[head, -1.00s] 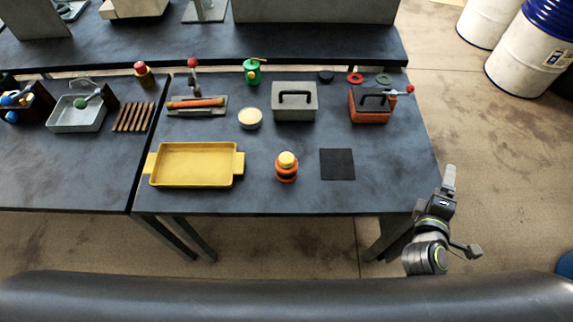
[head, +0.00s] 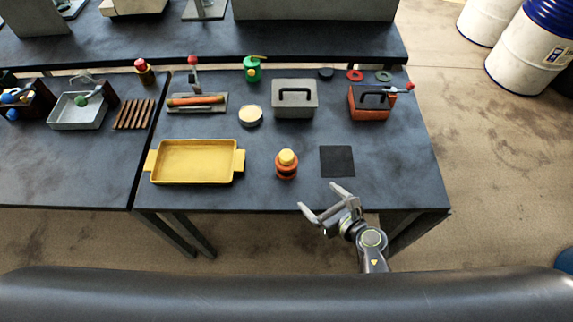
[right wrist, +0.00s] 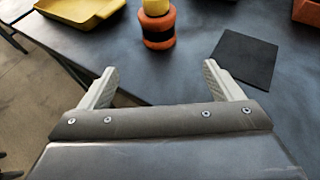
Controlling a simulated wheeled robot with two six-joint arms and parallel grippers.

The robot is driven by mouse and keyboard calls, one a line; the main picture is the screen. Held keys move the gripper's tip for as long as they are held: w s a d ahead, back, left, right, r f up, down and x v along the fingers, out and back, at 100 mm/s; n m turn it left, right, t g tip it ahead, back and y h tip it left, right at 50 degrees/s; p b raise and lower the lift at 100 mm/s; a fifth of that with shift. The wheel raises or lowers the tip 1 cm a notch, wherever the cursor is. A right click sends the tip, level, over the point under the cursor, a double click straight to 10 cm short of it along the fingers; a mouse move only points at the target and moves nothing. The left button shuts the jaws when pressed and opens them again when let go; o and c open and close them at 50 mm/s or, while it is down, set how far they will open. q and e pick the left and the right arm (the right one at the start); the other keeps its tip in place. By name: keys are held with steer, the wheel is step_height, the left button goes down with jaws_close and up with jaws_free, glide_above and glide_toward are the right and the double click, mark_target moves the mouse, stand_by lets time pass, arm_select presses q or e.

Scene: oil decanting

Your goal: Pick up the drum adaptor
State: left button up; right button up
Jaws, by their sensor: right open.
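The likely drum adaptor is an orange piece with a yellow top and a dark band (head: 287,165), upright near the table's front edge. It also shows in the right wrist view (right wrist: 158,25), ahead of the jaws and left of centre. My right gripper (head: 320,203) is open and empty at the table's front edge, below and right of the adaptor and apart from it. Its two pale fingers (right wrist: 172,85) are spread wide in the right wrist view. My left gripper is not in view.
A yellow tray (head: 240,163) stands left of the adaptor, and a flat black square mat (head: 337,162) lies right of it. Behind are a cream-topped round tin (head: 250,116), a grey box with a handle (head: 295,101) and an orange box (head: 370,108). The tabletop around the adaptor is clear.

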mark_target(293, 173)
steer(key=x, duration=1)
steer(key=shift+w+a, duration=0.15)
steer(key=shift+w, duration=0.1)
steer(key=shift+w+a+f, duration=0.25)
steer(key=shift+w+a, duration=0.15)
steer(key=shift+w, duration=0.1)
steer(key=shift+x, duration=2)
steer(key=shift+s, duration=0.15)
steer(key=shift+c, duration=0.4)
steer(key=c, duration=1.4)
steer(key=shift+r, duration=0.15)
